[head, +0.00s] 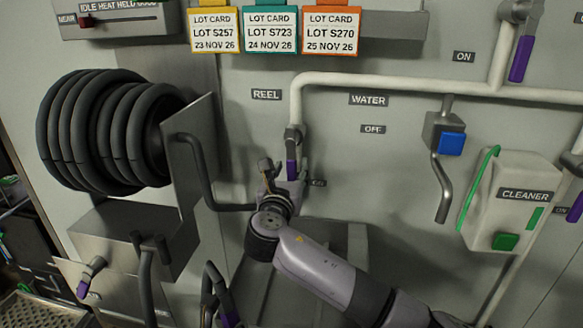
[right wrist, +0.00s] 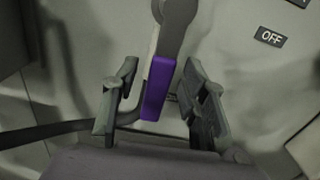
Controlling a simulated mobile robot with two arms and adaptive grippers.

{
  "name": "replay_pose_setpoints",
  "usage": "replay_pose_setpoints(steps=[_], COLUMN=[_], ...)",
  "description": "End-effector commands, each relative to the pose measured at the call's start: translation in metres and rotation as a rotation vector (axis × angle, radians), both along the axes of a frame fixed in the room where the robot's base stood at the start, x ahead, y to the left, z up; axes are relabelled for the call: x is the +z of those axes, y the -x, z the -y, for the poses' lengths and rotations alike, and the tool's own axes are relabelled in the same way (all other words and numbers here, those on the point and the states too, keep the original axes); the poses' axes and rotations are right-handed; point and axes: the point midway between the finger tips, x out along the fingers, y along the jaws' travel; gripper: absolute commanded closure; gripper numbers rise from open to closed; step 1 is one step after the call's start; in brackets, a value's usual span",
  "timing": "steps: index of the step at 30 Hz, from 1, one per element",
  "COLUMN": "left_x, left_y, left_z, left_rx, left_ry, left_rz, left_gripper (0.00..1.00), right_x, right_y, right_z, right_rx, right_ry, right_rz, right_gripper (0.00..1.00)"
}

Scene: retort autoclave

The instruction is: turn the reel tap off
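The reel tap (head: 292,140) sits on the white pipe below the REEL label. Its purple lever (head: 291,170) points down, towards a small label (head: 318,183) that seems to read ON. The OFF label (head: 372,128) is to the right of the tap. My right gripper (head: 283,186) is at the lever, reaching up from below. In the right wrist view the purple lever (right wrist: 158,88) hangs between the two open fingers of the gripper (right wrist: 160,105), with gaps on both sides. My left gripper is not in view.
A hose reel (head: 95,130) with its side plate (head: 195,145) stands to the left. Lot cards (head: 270,32) hang above. A blue-button dispenser (head: 450,143) and a cleaner box (head: 515,205) are on the right. A dark hose (head: 200,170) runs close left of the gripper.

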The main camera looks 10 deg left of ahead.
Motion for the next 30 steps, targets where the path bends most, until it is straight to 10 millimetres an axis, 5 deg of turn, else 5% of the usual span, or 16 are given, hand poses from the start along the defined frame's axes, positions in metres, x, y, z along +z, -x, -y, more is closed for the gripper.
replay_pose_setpoints(steps=[15, 30], left_x=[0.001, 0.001], left_y=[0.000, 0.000], left_z=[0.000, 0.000], left_rx=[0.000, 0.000], left_ry=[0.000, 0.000], left_rz=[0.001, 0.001], left_gripper=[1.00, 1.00], right_x=[0.000, 0.000], right_y=[-0.016, -0.016], right_z=[0.000, 0.000], right_rx=[0.000, 0.000], right_ry=[-0.001, 0.000], right_rz=[0.000, 0.000], right_gripper=[0.60, 0.93])
